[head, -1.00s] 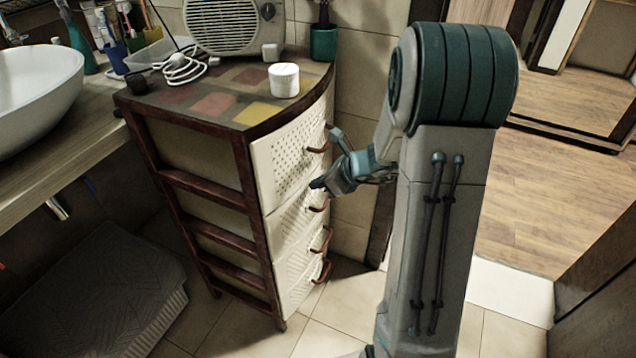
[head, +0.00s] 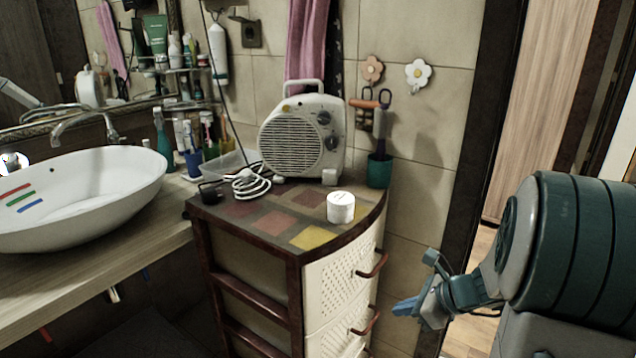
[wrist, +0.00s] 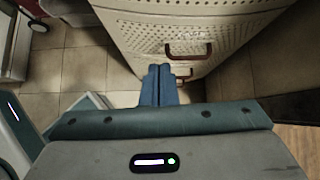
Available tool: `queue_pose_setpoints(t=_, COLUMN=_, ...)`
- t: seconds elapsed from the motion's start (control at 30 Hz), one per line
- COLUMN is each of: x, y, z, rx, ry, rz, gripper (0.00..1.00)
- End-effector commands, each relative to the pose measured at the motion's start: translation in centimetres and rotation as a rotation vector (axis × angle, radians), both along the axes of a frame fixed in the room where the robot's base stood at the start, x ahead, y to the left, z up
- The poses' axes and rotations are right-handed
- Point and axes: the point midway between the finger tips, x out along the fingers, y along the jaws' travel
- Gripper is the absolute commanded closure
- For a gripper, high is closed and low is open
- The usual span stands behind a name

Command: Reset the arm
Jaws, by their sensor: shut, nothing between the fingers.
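My gripper (head: 406,307) is at the right of the head view, beside the front of the drawer cabinet (head: 277,341) and apart from its handles. In the wrist view my gripper (wrist: 158,70) shows its blue fingers together with nothing between them. The cabinet's white drawer fronts (wrist: 205,25) and red-brown handles (wrist: 188,49) are just beyond the fingertips. My arm is folded, with its large teal joint at the right edge of the head view.
On the cabinet top stand a fan heater (head: 303,138), a white jar (head: 340,207), a coiled white cable (head: 248,184) and a green cup (head: 379,170). A basin (head: 85,198) is on the counter at left. Tiled floor (wrist: 85,70) lies below; a doorway is at right.

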Motion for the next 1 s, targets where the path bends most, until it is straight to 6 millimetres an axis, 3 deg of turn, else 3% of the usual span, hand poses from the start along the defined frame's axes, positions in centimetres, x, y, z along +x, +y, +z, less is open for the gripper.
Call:
queue_pose_setpoints(t=0.03, x=-0.8, y=1.5, z=2.5, rx=-0.053, ry=-0.027, rz=0.096, gripper=1.0)
queue_pose_setpoints(t=0.23, x=-6.2, y=6.9, z=9.8, rx=-0.378, ry=-0.177, rz=0.666, gripper=1.0)
queue_pose_setpoints(t=0.4, x=-11.1, y=9.0, z=15.1, rx=-0.679, ry=-0.318, rz=1.179, gripper=1.0)
queue_pose_setpoints(t=0.5, x=-13.3, y=9.2, z=17.8, rx=-0.846, ry=-0.386, rz=1.456, gripper=1.0)
queue_pose_setpoints(t=0.7, x=-15.7, y=8.6, z=21.4, rx=-1.086, ry=-0.465, rz=1.838, gripper=1.0)
queue_pose_setpoints(t=1.0, x=-16.2, y=8.2, z=22.1, rx=-1.156, ry=-0.478, rz=1.948, gripper=1.0)
